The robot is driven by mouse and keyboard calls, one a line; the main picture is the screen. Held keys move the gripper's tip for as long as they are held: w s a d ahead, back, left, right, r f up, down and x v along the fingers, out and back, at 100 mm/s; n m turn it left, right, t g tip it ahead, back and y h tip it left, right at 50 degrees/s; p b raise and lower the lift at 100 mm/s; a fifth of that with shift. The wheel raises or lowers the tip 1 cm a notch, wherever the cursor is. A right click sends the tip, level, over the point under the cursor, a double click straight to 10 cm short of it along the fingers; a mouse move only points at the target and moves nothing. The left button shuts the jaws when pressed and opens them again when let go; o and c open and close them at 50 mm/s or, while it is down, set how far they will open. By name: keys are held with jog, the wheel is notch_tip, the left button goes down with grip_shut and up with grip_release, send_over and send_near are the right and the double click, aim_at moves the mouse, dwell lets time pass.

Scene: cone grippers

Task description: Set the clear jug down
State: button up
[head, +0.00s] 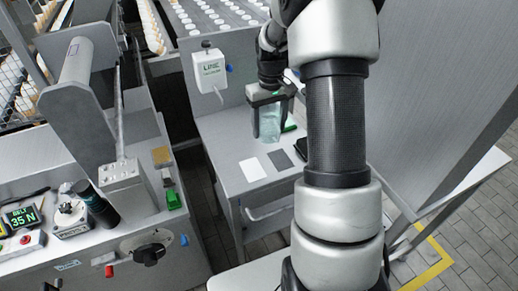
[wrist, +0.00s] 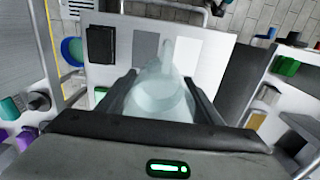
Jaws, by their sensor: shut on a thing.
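The clear jug (head: 269,124) is a pale, see-through vessel held below my gripper (head: 270,100) in the head view. In the wrist view the jug (wrist: 162,90) sits between the two fingers of my gripper (wrist: 160,100), with its narrow end pointing away from the palm. The gripper is shut on it. The jug is over the small grey table (head: 225,130). I cannot tell whether its base touches the top.
A white square (head: 253,170) and a grey square (head: 280,160) lie on the table, with a black item (wrist: 101,44) beside them. A machine with a 35 N display (head: 22,217) stands left. A white box (head: 208,70) is behind.

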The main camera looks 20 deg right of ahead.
aim_at(271, 138)
jog(key=f, duration=0.4)
jog(key=d+f, duration=0.1)
jog(key=f, duration=0.1)
jog(key=shift+w, duration=0.15)
jog(key=shift+f+b, duration=0.4)
jog(key=shift+f, duration=1.75)
jog(key=shift+f, duration=0.15)
jog(key=o, duration=1.3)
jog(key=shift+c, duration=0.2)
